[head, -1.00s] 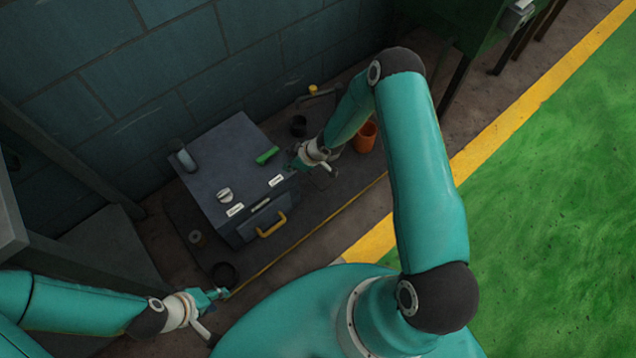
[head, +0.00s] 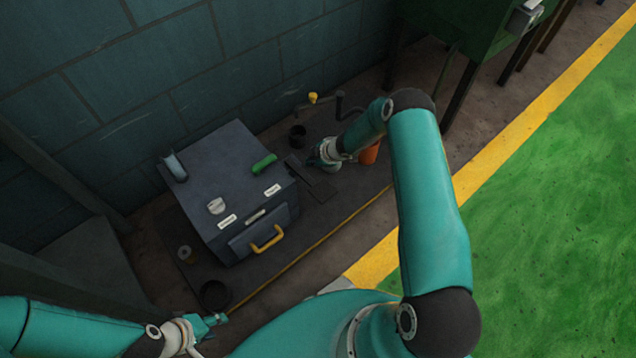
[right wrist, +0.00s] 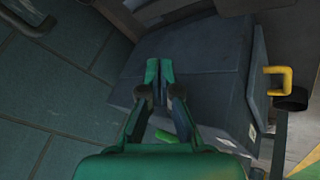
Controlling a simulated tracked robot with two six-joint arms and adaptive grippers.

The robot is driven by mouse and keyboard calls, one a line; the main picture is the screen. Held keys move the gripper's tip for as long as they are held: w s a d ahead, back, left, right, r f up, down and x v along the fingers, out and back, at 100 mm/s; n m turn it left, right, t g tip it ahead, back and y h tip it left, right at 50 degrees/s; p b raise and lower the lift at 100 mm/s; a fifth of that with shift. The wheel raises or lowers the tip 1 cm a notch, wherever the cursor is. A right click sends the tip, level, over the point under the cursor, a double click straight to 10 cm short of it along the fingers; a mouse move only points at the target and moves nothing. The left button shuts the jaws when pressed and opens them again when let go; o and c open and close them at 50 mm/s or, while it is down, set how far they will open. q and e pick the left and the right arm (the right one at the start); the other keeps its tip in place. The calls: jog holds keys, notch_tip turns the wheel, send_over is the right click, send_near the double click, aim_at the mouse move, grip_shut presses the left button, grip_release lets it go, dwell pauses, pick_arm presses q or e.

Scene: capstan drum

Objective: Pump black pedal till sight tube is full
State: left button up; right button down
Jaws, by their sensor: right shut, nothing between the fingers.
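The grey box (head: 238,165) stands on a dark base against the wall. A pale upright tube (head: 176,166), apparently the sight tube, is at its back left; its fill level cannot be read. A flat black plate, apparently the black pedal (head: 322,190), lies low at the box's right side. My right gripper (head: 317,160) is above and behind it, apart from the box as far as I can tell. Its fingers are shut and empty in the right wrist view (right wrist: 159,75). My left gripper (head: 214,322) is at the lower left, its jaws unclear.
The box carries a green handle (head: 263,164), a white knob (head: 216,205) and a yellow pull handle (head: 268,238). A black cup (head: 298,136), an orange cup (head: 370,153) and a yellow-knobbed lever (head: 313,98) stand to the right. A black ring (head: 214,295) lies in front.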

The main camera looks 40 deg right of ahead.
aim_at(318, 189)
jog(key=f+b, duration=0.2)
jog(key=f, duration=0.1)
jog(key=s+f+b, duration=0.1)
jog(key=f+b, duration=0.2)
jog(key=f, duration=0.1)
jog(key=shift+s, duration=0.15)
jog(key=shift+s+f+b, duration=0.15)
jog(key=shift+f+b, duration=0.4)
jog(key=shift+b, duration=0.3)
jog(key=shift+f, duration=0.1)
dwell(0.4)
jog(key=shift+s+f+b, duration=0.15)
jog(key=shift+f+b, duration=0.1)
jog(key=shift+b, duration=0.2)
jog(key=shift+d+f, duration=0.1)
jog(key=shift+f, duration=0.15)
dwell(0.4)
jog(key=shift+s+f+b, duration=0.25)
jog(key=shift+f+b, duration=0.6)
jog(key=shift+s+f+b, duration=0.2)
jog(key=shift+f+b, duration=0.6)
jog(key=shift+b, duration=0.05)
jog(key=shift+s+f+b, duration=0.25)
jog(key=shift+f+b, duration=0.6)
dwell(2.0)
